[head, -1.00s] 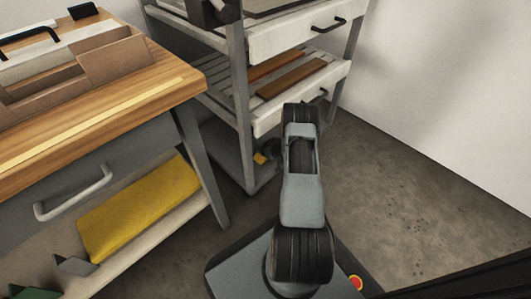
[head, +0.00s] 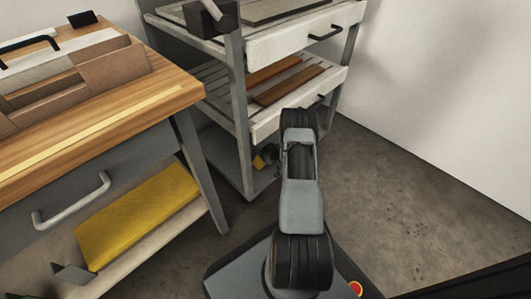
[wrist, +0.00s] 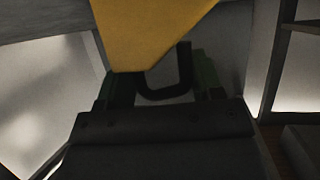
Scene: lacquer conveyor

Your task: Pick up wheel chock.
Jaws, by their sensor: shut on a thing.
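The wheel chock (head: 259,162) is a small yellow piece low by the shelf unit's front leg, mostly hidden in the head view. In the wrist view the yellow chock (wrist: 150,30) is large at the top middle, with a dark loop-shaped handle (wrist: 168,95) below it. My gripper (wrist: 166,82) is shut on the chock, with its dark green-tinged fingers on either side of the handle. In the head view my arm hides most of the gripper. I cannot tell whether the chock touches the surface under it.
A grey shelf unit (head: 238,110) with drawers and brown boards stands close in front of my arm. A wooden-topped workbench (head: 150,110) with a yellow folded item (head: 135,212) on its lower shelf is at left. Bare floor (head: 410,215) lies open at right.

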